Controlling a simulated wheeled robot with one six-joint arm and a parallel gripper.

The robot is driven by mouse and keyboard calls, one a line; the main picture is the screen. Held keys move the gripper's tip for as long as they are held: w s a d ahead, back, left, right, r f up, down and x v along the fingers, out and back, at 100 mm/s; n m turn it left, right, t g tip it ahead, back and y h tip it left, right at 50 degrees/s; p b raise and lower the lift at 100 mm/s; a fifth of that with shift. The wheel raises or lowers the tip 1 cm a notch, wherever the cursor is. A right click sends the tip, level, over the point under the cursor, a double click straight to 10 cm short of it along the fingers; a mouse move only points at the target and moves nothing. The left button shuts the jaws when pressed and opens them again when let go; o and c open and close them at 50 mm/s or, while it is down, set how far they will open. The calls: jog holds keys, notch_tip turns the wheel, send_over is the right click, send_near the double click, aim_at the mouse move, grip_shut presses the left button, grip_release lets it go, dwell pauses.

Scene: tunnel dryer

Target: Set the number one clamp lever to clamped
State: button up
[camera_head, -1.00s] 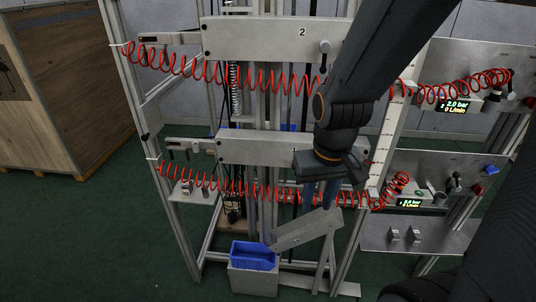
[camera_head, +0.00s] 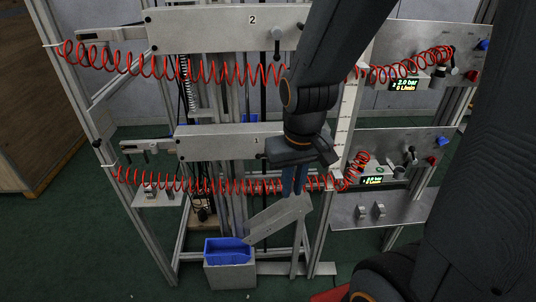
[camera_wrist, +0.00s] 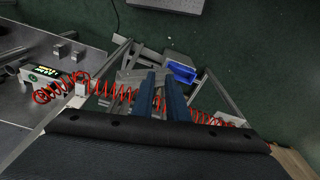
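The number 1 bar (camera_head: 215,143) is a grey horizontal beam in the middle of the frame in the head view, with its "1" printed near the right end. My gripper (camera_head: 293,190) hangs in front of that right end, with two blue fingers pointing down. In the wrist view, the fingers (camera_wrist: 160,76) stand apart with a gap and nothing seen between them. The number one clamp lever is not visible; my wrist covers the area right of the "1". The number 2 bar (camera_head: 200,30) above carries a black-knobbed lever (camera_head: 276,40) hanging down.
A sloping metal chute (camera_head: 275,220) leads to a blue bin (camera_head: 228,250) below. At right are panels with valves and lit displays (camera_head: 403,85). A wooden crate (camera_head: 20,130) stands left.

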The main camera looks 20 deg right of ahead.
jog(key=w+a+r+t, duration=0.1)
jog(key=w+r, duration=0.2)
jog(key=w, duration=0.2)
jog(key=w+a+r+m+h, duration=0.1)
jog(key=w+a+r, duration=0.1)
jog(key=w+r, duration=0.2)
jog(key=w+a+r+m+t+b, duration=0.1)
jog(key=w+a+r, duration=0.1)
jog(key=w+r, duration=0.2)
jog(key=shift+w+a+r+t+h, duration=0.15)
jog(key=shift+w+t+h, duration=0.2)
jog(key=shift+w, duration=0.75)
grip_shut()
jog(key=x, duration=0.4)
jog(key=p+x, duration=0.1)
jog(key=x, duration=0.4)
jog(key=s+p+x, duration=0.1)
jog(key=x, duration=0.4)
jog(key=shift+d, duration=0.3)
jog(key=shift+f, duration=0.2)
